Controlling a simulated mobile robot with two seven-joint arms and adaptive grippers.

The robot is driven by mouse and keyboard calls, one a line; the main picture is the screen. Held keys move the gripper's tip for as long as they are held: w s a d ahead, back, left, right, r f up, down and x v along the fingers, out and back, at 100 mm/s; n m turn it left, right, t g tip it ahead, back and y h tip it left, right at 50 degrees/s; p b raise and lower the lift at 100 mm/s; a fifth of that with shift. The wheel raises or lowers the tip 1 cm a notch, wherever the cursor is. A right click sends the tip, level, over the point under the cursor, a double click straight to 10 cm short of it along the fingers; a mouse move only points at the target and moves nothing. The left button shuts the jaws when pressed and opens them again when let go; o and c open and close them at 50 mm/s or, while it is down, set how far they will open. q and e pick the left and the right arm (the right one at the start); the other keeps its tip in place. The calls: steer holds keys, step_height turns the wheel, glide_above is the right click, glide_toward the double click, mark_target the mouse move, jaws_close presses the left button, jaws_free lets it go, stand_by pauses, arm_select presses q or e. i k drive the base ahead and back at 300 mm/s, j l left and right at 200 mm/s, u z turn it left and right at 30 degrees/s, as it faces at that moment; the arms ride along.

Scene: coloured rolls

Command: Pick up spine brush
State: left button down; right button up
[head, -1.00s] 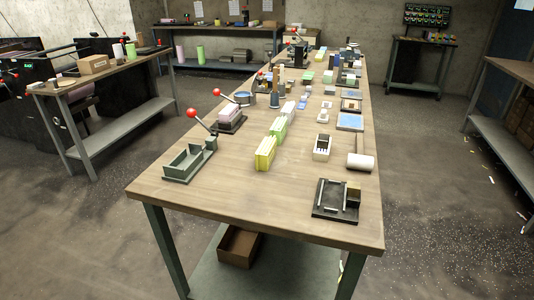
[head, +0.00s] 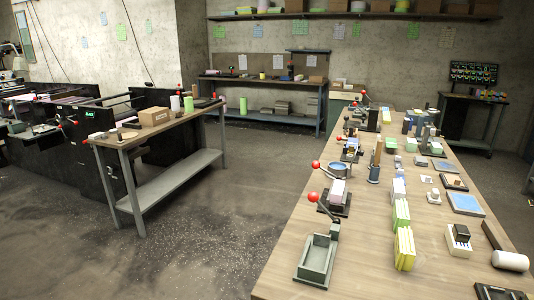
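No thing in the head view can be named for sure as the spine brush. Neither of my grippers is in view.
A grey-green tray device (head: 317,260), a red-knobbed press (head: 335,197) and yellow blocks (head: 404,248) crowd the long table. A smaller table (head: 131,139) with a cardboard box (head: 156,116) stands at left. Open floor (head: 210,235) lies between the tables.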

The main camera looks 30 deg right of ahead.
mark_target(379, 144)
steer(key=i+j+u, duration=0.15)
steer(key=i+j, duration=0.15)
steer(key=i+j+u, duration=0.1)
steer(key=i, duration=0.35)
steer(key=i+j+u, duration=0.15)
steer(key=i+j, duration=0.15)
steer(key=i+j+u, duration=0.1)
steer(key=i, duration=0.4)
steer(key=i+l+z, duration=0.25)
steer(key=z, duration=0.25)
steer(key=i+z, duration=0.95)
steer(key=i+j+z, duration=0.2)
steer(key=z, duration=0.3)
steer(key=i+z, duration=0.35)
steer(key=i, duration=0.2)
steer(key=i+j+z, duration=0.15)
steer(key=i+z, duration=0.2)
steer(key=i, duration=0.25)
steer(key=i+j+z, duration=0.35)
steer(key=i, duration=0.2)
steer(key=l, duration=0.1)
